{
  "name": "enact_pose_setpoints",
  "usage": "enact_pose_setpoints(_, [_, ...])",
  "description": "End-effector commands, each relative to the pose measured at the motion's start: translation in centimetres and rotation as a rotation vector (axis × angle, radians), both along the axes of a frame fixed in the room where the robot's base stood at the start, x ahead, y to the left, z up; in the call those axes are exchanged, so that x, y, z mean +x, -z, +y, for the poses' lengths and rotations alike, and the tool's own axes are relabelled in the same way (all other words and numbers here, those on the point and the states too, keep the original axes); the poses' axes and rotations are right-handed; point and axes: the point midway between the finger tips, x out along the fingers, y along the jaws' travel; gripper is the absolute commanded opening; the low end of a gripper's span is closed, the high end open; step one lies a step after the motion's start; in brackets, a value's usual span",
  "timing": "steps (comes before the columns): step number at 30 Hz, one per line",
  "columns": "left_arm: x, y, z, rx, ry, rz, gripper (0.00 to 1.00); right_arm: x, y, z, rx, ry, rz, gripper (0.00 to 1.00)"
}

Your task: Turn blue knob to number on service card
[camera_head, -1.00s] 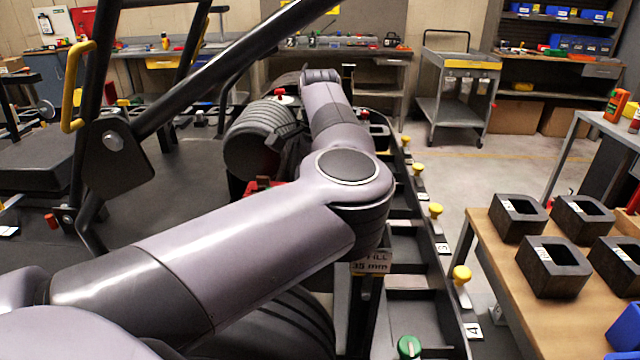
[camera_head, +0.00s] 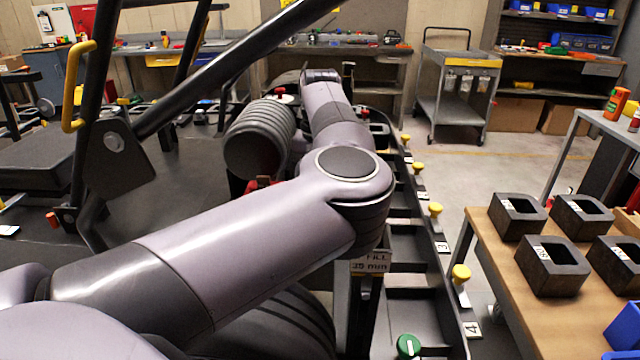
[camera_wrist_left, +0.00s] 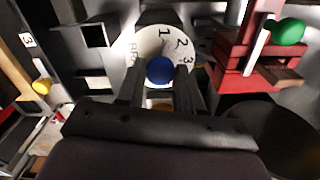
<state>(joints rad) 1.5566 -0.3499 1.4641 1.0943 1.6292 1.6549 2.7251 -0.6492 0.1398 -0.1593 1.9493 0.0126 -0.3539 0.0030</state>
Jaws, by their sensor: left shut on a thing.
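In the left wrist view, a blue knob (camera_wrist_left: 160,70) sits at the middle of a round white dial (camera_wrist_left: 150,45). The numbers 1, 2 and 3 run along the dial's upper right; marks on its left are too small to read. My left gripper (camera_wrist_left: 160,88) is shut on the knob, one dark finger on each side. The knob's pointer is not clear. In the head view, my left arm hides this gripper and the knob. I cannot make out a service card. My right gripper is not in view.
A red block (camera_wrist_left: 255,75) with a green knob (camera_wrist_left: 289,32) stands right of the dial. A black tray row with yellow knobs (camera_head: 461,272) runs along the right. A wooden table (camera_head: 490,250) holds black boxes (camera_head: 552,266). Dark kart tubing (camera_head: 95,120) rises at left.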

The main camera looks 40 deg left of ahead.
Motion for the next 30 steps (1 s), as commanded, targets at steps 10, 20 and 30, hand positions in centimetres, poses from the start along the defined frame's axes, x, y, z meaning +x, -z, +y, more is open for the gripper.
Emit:
enact_pose_setpoints(10, [0.00, -0.12, 0.06, 0.002, -0.180, -0.002, 0.05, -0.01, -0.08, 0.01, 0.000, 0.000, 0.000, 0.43])
enact_pose_setpoints(20, [0.01, -0.11, 0.04, 0.001, -0.227, -0.001, 0.05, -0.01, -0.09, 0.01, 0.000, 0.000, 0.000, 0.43])
enact_pose_setpoints(30, [0.01, -0.10, 0.03, 0.000, -0.227, -0.001, 0.42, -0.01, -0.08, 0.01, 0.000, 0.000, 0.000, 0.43])
